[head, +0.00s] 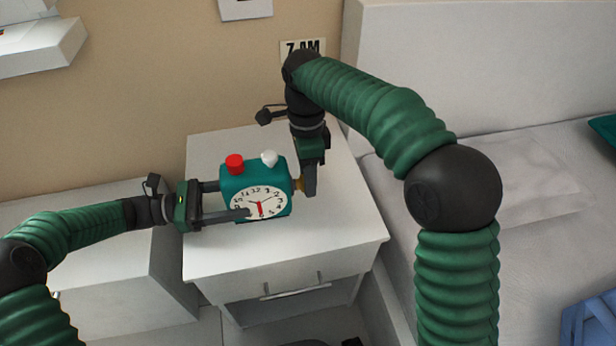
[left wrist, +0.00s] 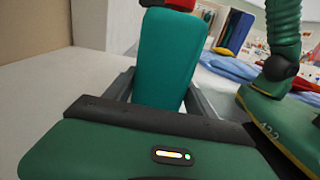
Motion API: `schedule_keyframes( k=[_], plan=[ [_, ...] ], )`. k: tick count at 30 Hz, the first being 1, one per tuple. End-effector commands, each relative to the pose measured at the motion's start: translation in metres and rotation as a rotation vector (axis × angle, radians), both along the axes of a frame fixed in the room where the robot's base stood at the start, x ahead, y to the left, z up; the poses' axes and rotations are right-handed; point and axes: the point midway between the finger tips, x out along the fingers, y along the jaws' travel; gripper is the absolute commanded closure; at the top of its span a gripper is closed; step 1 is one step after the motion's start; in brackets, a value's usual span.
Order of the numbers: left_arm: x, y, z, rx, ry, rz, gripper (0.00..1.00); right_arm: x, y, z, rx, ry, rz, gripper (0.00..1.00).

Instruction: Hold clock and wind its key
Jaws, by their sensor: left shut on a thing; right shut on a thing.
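The teal clock (head: 243,180) has a white dial, a red knob and a white knob on top. It is over the white nightstand (head: 330,238); I cannot tell whether it touches the top. My left gripper (head: 226,200) is shut on the clock from the left, one finger across the front and one behind. The clock's teal side (left wrist: 168,60) fills the middle of the left wrist view between the fingers. The brass-coloured key (head: 298,185) shows at the clock's right side. My right gripper (head: 308,182) comes down from above and is shut on the key, which it partly hides.
A bed (head: 530,215) stands close on the right, with a blue cloth (head: 590,308) on it. A lower white cabinet (head: 110,275) is at the left. A "7 AM" sign (head: 303,46) hangs on the wall behind. The nightstand's front top is clear.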

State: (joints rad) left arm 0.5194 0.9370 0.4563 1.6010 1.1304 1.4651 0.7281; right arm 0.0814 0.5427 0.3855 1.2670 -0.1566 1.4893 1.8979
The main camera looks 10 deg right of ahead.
Motion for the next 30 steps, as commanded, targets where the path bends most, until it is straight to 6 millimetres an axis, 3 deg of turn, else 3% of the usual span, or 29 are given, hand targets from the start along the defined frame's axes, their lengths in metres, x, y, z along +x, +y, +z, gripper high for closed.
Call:
schedule_keyframes(
  k=[10,24,25,30],
  plan=[
    [-0.0023,-0.0006,0.0006,-0.002,0.0,-0.008,0.69,0.0066,-0.0001,-0.0024,0.011,0.264,-0.003,1.0],
    [-0.0033,-0.0009,0.0006,-0.002,0.001,-0.011,0.69,0.0056,-0.0006,-0.0013,0.01,0.314,-0.001,1.0],
    [-0.0033,-0.001,0.0006,-0.002,0.001,-0.011,0.69,0.0056,-0.0006,-0.0013,0.01,0.314,-0.001,0.62],
    [-0.0026,-0.0008,0.0006,-0.002,0.001,-0.009,0.69,0.0052,-0.0004,-0.0011,0.01,0.315,0.0,0.43]
  ],
)
